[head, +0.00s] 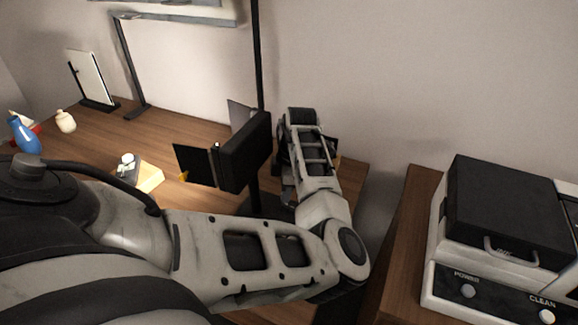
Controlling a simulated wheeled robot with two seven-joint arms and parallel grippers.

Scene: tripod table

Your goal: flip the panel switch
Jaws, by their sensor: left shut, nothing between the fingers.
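A small pale wooden wedge (151,178) with a grey face and a light round knob (127,158) stands on the wooden table and looks like the panel switch. I cannot tell which way the switch is set. My left gripper (188,166) is the black body and flat dark fingers in the middle of the head view. It points left, is shut and empty, and appears to the right of the wedge, apart from it in the picture. My left forearm and elbow cover the front of the table. My right gripper is not in view.
A tall black pole (257,50) rises behind my gripper. A lamp-like frame (128,70) and an upright panel (92,78) stand at the back left. A blue bottle (24,135) and a cream jar (65,121) are at far left. A machine (448,281) marked POWER and CLEAN sits right.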

